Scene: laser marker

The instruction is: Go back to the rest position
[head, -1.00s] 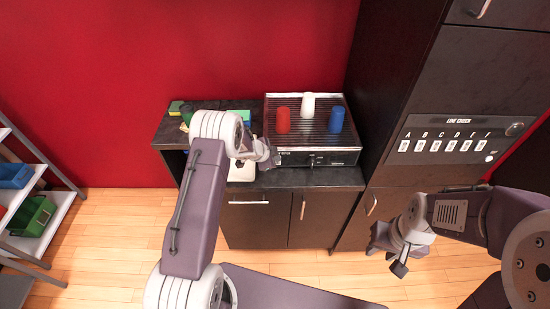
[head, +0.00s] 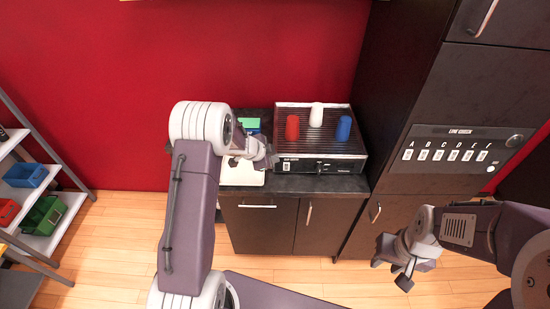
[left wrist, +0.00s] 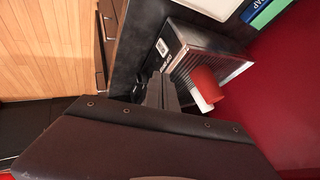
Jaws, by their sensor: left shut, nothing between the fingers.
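My left gripper (head: 270,157) is shut and empty in the head view. It hangs over the front left part of the counter, left of the grill-topped machine. In the left wrist view its dark fingers (left wrist: 161,92) are together, with the machine (left wrist: 195,50) beyond them. My right gripper (head: 392,268) is in front of the cabinets at the lower right, away from everything. Its fingers are too small to tell open from shut.
A red cup (head: 292,127), a white cup (head: 316,115) and a blue cup (head: 343,128) stand on the machine (head: 322,163). A tall dark cabinet (head: 421,110) rises at right. Shelves with bins (head: 26,175) stand at left. Floor is clear in front.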

